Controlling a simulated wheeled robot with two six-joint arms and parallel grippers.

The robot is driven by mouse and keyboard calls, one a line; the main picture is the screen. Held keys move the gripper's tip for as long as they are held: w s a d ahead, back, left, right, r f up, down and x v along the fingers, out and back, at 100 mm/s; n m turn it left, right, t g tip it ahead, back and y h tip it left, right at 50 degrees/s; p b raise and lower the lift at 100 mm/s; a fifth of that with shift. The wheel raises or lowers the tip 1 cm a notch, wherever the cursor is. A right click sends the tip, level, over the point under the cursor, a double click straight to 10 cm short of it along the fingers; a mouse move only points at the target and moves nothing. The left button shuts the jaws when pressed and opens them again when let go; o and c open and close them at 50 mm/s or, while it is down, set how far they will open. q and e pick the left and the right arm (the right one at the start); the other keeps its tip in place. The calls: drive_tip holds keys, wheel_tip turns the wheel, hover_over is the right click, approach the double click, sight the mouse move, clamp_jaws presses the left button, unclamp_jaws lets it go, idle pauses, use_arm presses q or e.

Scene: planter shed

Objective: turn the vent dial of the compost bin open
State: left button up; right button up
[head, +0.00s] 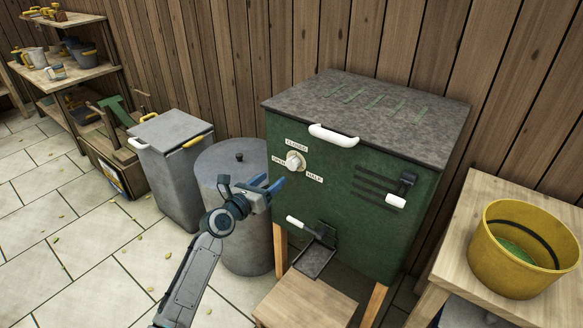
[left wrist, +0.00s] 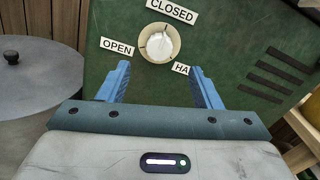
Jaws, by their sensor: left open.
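The compost bin (head: 345,215) is a green box with a grey lid on wooden legs. Its vent dial (head: 295,161) is a round cream knob at the upper left of the front, with labels CLOSED above, OPEN to the left and HALF to the lower right. The dial also shows in the left wrist view (left wrist: 159,43), just beyond the fingertips; which label it points at I cannot tell. My left gripper (head: 268,184) is open and empty, its blue fingers (left wrist: 160,68) apart, below and left of the dial. My right gripper is not in view.
A white lid handle (head: 334,136), a latch (head: 400,190) and a lower chute lever (head: 310,232) stick out from the bin. A round grey bin (head: 240,235) stands close behind my left arm. A yellow bucket (head: 510,260) sits on a table at right.

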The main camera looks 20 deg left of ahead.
sight(290, 164)
use_arm(q)
drive_tip(key=b+x, duration=0.1)
drive_tip(key=x, duration=0.6)
drive_tip(key=shift+w+d+f, duration=0.1)
drive_tip(key=shift+w+f, duration=0.05)
drive_tip(key=shift+w, duration=0.15)
drive_tip(key=shift+w+d, duration=0.2)
drive_tip(key=shift+w, duration=0.4)
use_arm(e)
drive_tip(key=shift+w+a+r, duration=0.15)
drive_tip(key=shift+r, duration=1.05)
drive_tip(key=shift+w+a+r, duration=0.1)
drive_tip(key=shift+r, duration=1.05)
use_arm(q)
drive_tip(key=c, duration=1)
